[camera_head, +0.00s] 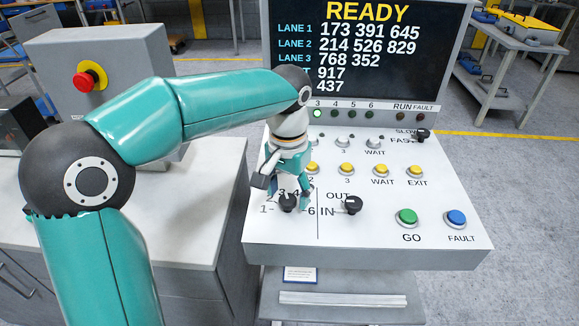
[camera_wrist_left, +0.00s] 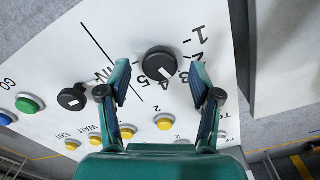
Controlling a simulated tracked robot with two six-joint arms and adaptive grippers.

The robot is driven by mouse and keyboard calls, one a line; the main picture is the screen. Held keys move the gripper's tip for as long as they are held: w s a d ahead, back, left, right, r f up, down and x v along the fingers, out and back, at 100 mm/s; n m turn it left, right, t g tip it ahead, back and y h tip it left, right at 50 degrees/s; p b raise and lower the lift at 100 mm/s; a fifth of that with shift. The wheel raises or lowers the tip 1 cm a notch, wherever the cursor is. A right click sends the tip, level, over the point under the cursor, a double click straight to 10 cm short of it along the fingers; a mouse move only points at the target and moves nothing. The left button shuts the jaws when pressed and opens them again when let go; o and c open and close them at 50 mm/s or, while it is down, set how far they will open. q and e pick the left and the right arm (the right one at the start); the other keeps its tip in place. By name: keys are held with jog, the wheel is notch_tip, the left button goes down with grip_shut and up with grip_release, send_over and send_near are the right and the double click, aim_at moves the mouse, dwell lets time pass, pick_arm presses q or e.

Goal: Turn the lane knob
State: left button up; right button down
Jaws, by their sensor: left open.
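The lane knob (camera_head: 287,203) is a black round knob on the white sloped console, ringed by numbers from 1 to 6. In the left wrist view the lane knob (camera_wrist_left: 158,60) shows a white mark pointing near the 4. My left gripper (camera_head: 284,190) is over the knob, partly hiding it and its numbers in the head view. In the left wrist view my left gripper (camera_wrist_left: 160,76) is open, one finger on each side of the knob, with gaps showing. Contact is not visible. My right gripper is not in view.
A second black knob (camera_head: 352,205), marked OUT and IN, sits right of the lane knob. Yellow buttons (camera_head: 347,169), a green button (camera_head: 407,217) and a blue button (camera_head: 456,218) are nearby. The display (camera_head: 365,50) reads READY. A red stop button (camera_head: 85,81) is on a grey box.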

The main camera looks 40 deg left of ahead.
aim_at(288, 198)
pick_arm(q)
notch_tip(288, 198, up, 11)
dwell(0.4)
dwell(0.4)
